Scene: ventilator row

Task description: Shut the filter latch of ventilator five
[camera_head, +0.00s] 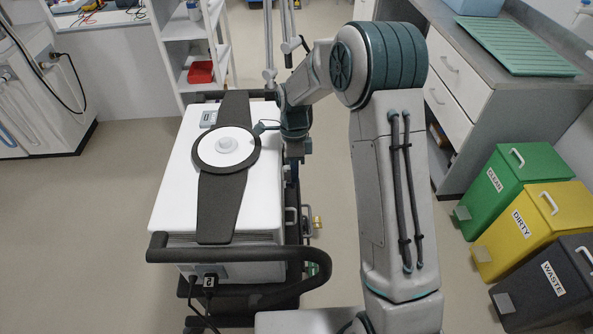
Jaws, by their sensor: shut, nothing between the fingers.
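A white ventilator (177,190) on a dark wheeled cart stands left of my arm, seen from above. A dark strap runs lengthwise over its top, with a dark-rimmed white disc (226,147) in the middle. My gripper (262,127) is at the machine's far right edge, just right of the disc. Its small fingers are shut and empty, and I cannot tell whether they touch anything. I cannot make out the filter latch; my wrist and the machine's top cover much of that right side.
A dark push handle (215,254) curves round the cart's near end, with cables below. Another machine (30,85) stands at left. A shelf holds a red bin (200,72). Green, yellow and dark bins (540,230) and a counter line the right. Floor on the left is clear.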

